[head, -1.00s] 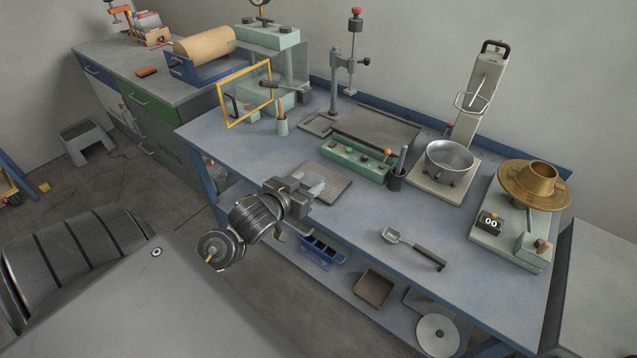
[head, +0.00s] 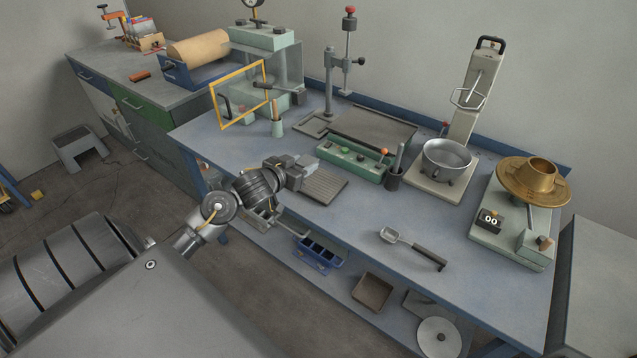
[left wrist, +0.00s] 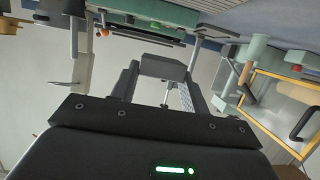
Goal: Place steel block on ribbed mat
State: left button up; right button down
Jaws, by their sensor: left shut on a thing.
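The steel block (left wrist: 163,68) is a plain grey block held between my left gripper's two fingers in the left wrist view. In the head view my left gripper (head: 304,170) is over the far left part of the ribbed mat (head: 327,189), and the block is mostly hidden by the jaws. The mat is a flat grey-brown plate with fine ridges, lying near the bench's front edge. The gripper covers part of it. I cannot tell whether the block touches the mat. My right gripper is not in view.
Behind the mat is a green control box (head: 350,162); a dark cup (head: 394,180) stands right of it. A scoop (head: 415,247) lies at the front right. The bench between is clear.

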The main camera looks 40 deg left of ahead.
pick_arm(q)
send_over(318, 188)
notch_tip(318, 188, down, 6)
jog(key=shift+s+r, duration=0.1)
jog(key=shift+r, duration=0.15)
jog(key=shift+f, duration=1.7)
jog(key=shift+f, duration=0.15)
jog(key=o, duration=1.3)
jog(key=shift+c, duration=0.2)
jog(key=v, duration=1.2)
